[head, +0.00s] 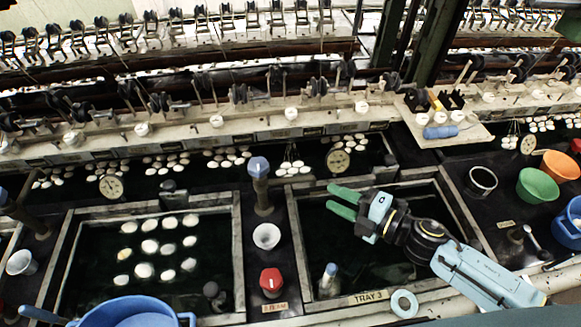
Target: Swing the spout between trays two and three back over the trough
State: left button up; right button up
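The spout (260,185) stands on the dark strip between the left tray and tray three, a dark post with a blue faceted top. Its outlet direction is hard to tell from here. The dark water trough (222,178) runs behind the trays with white cocoons in it. Tray three (292,235) holds dark water; the tray to its left (238,240) holds several floating cocoons. My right gripper (343,201) is above tray three, right of the spout and apart from it. Its green fingers are parted with nothing between them. My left gripper is not in view.
A white cup (266,236) and a red knob (271,281) are on the strip in front of the spout. A small bottle (329,279) stands in tray three's near left corner. A blue basin (130,314) is at the near left. Coloured bowls (537,187) are at right.

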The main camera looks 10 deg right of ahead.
aim_at(298, 182)
jog(key=x, duration=1.2)
jog(key=shift+s+a+p, duration=0.1)
jog(key=shift+a+p, duration=0.2)
jog(key=shift+a, duration=0.05)
jog(key=shift+r, duration=0.1)
grip_shut()
